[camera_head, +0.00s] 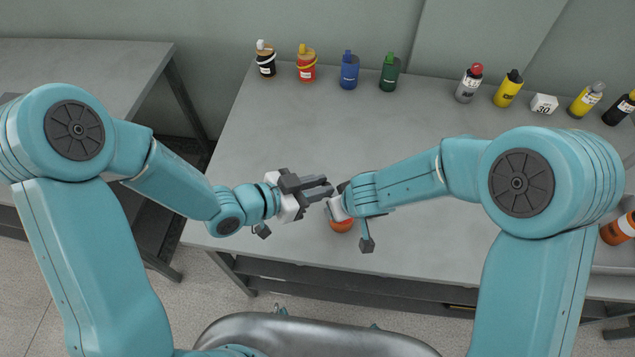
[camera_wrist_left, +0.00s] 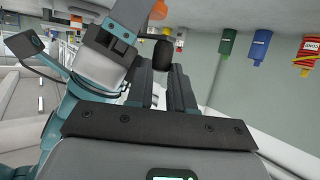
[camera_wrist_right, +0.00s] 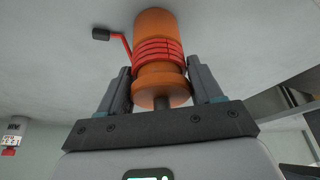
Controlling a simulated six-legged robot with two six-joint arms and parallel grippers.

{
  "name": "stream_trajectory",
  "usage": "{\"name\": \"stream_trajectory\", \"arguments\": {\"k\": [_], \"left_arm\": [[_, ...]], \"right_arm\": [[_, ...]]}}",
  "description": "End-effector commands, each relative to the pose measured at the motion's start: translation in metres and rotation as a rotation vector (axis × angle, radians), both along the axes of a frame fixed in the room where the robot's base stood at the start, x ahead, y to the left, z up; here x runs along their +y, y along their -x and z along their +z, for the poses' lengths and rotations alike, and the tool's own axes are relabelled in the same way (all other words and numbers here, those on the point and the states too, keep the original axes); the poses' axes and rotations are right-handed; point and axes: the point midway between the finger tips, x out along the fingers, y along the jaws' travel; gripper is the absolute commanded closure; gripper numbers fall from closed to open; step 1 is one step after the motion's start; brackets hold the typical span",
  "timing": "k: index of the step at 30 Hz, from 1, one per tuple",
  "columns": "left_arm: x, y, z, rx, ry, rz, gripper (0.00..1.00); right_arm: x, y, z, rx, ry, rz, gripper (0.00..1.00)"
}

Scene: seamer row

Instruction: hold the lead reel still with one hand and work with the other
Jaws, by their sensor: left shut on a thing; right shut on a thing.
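The lead reel (camera_wrist_right: 160,75) is orange with a red lead wound around it; a black end piece (camera_wrist_right: 101,34) sticks out on a red length in the right wrist view. My right gripper (camera_head: 340,207) is shut on the reel, its fingers either side of it (camera_wrist_right: 160,90). In the head view the reel (camera_head: 341,226) is partly hidden under that gripper. My left gripper (camera_head: 329,190) is beside it, its fingers close together. A rounded black piece (camera_wrist_left: 162,55) shows at its fingertips; it looks like the lead's end, but the contact is not clear.
The grey bench (camera_head: 290,140) is clear behind my grippers. Along its back stand several bottles, including a blue one (camera_head: 349,72), a green one (camera_head: 390,74) and a yellow one (camera_head: 508,90), and a white block marked 30 (camera_head: 544,103). An orange bottle (camera_head: 618,229) is at the right edge.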

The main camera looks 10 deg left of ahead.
Motion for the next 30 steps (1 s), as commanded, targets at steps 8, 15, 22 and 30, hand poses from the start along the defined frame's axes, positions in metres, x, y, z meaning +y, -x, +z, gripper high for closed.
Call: {"name": "stream_trajectory", "arguments": {"k": [8, 15, 22, 30], "left_arm": [[-0.0003, 0.0039, 0.0008, -0.005, -0.005, 0.049, 1.00], [-0.0002, 0.0038, 0.0007, -0.005, -0.005, 0.048, 0.67], [0.0000, 0.0037, 0.0003, -0.003, -0.005, 0.048, 0.67], [-0.0001, -0.0021, 0.0013, -0.007, 0.001, -0.018, 0.67]], "right_arm": [[0.0005, 0.0003, -0.0004, 0.001, 0.000, 0.001, 0.71], [0.0002, 0.0003, -0.0005, 0.001, 0.000, 0.000, 0.71], [0.0003, 0.0004, -0.0004, 0.001, 0.000, 0.000, 0.71], [0.0004, 0.0002, -0.0003, 0.000, 0.000, 0.001, 0.71]]}}
